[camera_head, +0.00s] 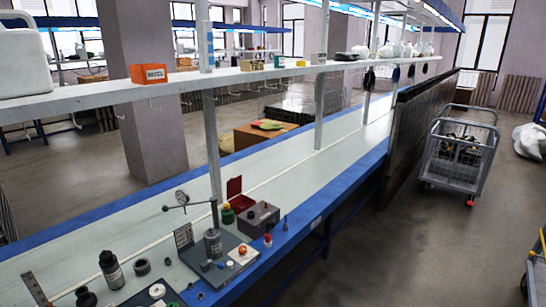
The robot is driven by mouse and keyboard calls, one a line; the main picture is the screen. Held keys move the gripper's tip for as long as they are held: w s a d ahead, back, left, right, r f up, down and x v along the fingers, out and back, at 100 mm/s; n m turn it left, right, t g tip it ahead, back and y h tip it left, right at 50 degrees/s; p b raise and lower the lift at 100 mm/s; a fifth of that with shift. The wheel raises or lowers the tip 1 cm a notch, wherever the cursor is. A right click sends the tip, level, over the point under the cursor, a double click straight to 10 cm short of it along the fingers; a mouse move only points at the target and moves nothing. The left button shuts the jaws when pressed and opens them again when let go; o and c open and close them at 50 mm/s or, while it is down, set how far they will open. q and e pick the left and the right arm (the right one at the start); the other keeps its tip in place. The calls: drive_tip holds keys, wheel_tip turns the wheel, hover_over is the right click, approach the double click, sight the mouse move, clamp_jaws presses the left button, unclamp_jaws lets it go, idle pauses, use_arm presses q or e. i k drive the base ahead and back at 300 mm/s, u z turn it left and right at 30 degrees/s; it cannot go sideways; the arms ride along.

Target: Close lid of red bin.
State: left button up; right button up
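A small dark red bin stands on the long workbench, near the middle of the head view. Its red lid (234,187) is up, tilted back and standing above the bin's body (241,204). The body is partly hidden behind a grey box (260,219) with dark knobs. A green-topped item (227,214) stands close by on the left. Neither of my grippers is in view.
A press-like fixture (213,243) with a gauge stands left of the grey box. Bottles and small parts lie at the bench's near left. A shelf (200,79) with an orange box (148,73) runs above. The bench beyond the bin is clear.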

sight(234, 186)
drive_tip(key=i, duration=1.95)
drive_tip(key=z, duration=0.05)
